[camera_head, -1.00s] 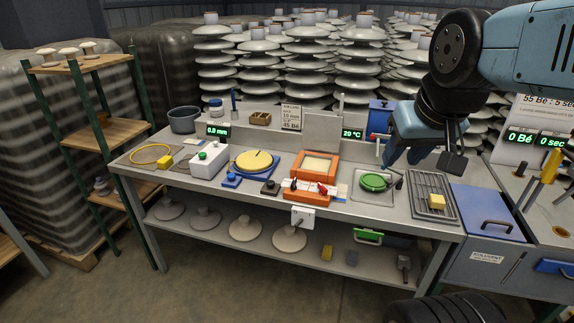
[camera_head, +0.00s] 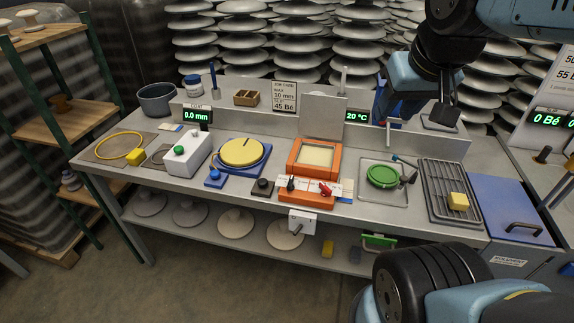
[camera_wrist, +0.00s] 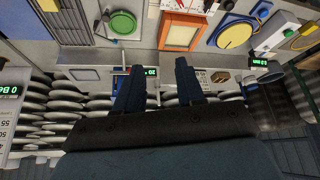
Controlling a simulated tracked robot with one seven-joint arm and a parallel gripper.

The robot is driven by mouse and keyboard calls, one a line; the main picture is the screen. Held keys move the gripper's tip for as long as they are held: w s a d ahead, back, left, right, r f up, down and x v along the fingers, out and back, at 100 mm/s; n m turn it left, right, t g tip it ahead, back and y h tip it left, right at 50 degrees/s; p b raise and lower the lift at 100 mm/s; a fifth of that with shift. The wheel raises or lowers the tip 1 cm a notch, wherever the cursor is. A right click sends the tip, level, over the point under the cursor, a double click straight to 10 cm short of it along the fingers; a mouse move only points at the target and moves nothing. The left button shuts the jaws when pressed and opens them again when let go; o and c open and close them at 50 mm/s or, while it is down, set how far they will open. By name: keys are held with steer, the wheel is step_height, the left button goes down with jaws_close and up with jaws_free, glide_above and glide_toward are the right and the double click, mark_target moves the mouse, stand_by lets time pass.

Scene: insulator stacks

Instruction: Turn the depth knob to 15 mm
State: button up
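A small black knob on a dark base (camera_head: 262,187) stands at the table's front, between the blue pad and the orange unit. An orange unit (camera_head: 306,196) beside it carries a black knob (camera_head: 291,184) and a red lever (camera_head: 325,189). No readable label shows which knob sets depth. A green display (camera_head: 195,115) at the back left reads 0.0 mm. My gripper (camera_head: 415,120) is over the back right of the table, away from the knobs. In the wrist view its two fingers (camera_wrist: 158,78) are apart with nothing between them.
A yellow disc (camera_head: 242,152) on a blue base, a white box with a green button (camera_head: 187,154), an orange frame (camera_head: 313,158), a green disc (camera_head: 383,176) and a wire rack (camera_head: 446,187) crowd the table. An upright panel (camera_head: 322,117) stands behind the orange frame.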

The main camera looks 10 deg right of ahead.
steer(key=shift+w, duration=0.1)
steer(key=m+g+y, duration=0.2)
steer(key=m+g, duration=0.2)
steer(key=g, duration=0.6)
glide_above(291, 180)
steer(key=w+d, duration=0.2)
steer(key=w, duration=0.3)
step_height(291, 180, down, 18)
steer(key=x, duration=1.3)
steer(key=shift+w+d+f, duration=0.1)
steer(key=shift+w+f, duration=0.05)
steer(key=shift+f, duration=0.05)
steer(key=shift+c, duration=0.3)
